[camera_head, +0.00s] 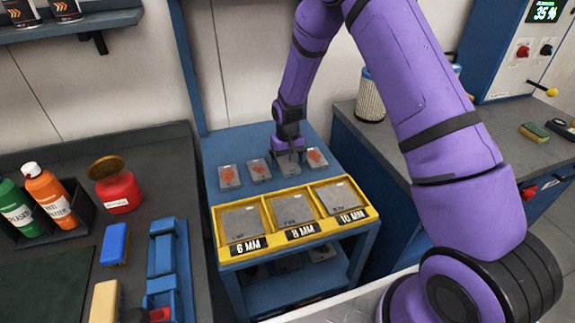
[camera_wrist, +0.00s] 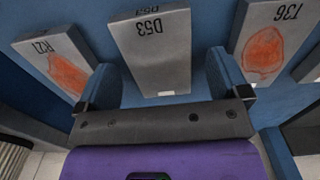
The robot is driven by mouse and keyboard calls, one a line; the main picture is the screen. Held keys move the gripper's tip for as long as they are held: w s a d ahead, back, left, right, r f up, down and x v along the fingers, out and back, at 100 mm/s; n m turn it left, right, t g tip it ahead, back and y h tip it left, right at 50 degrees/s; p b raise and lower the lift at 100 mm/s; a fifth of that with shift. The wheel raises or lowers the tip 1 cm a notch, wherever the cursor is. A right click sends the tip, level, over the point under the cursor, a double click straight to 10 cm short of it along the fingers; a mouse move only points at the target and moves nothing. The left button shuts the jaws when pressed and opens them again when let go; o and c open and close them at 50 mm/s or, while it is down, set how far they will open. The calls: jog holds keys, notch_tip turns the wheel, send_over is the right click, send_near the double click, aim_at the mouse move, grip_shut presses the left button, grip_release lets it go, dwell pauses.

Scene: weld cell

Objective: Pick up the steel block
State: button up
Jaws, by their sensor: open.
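Several flat grey steel blocks lie in a row on the blue table behind the yellow tray. In the wrist view, a plain block marked D53 (camera_wrist: 152,48) lies between the fingers of my gripper (camera_wrist: 163,78). The block marked R21 (camera_wrist: 58,66) on its left and the block marked T36 (camera_wrist: 266,48) on its right each bear an orange patch. In the head view, my gripper (camera_head: 289,152) points down over the third block from the left (camera_head: 288,165) and partly hides it. My gripper is open; I cannot tell whether the fingers touch D53.
The yellow tray (camera_head: 298,233) in front has compartments labelled 6 MM, 8 MM and 10 MM, each with a grey plate. A dark bench (camera_head: 165,150) with bottles and a red container (camera_head: 120,192) stands left. A grey-topped blue cabinet (camera_head: 420,160) stands right. Neighbouring blocks are close to the fingers.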

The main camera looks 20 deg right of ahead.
jog(key=shift+f, duration=0.35)
jog(key=c, duration=1.3)
jog(key=shift+r, duration=0.1)
jog(key=shift+c, duration=1.1)
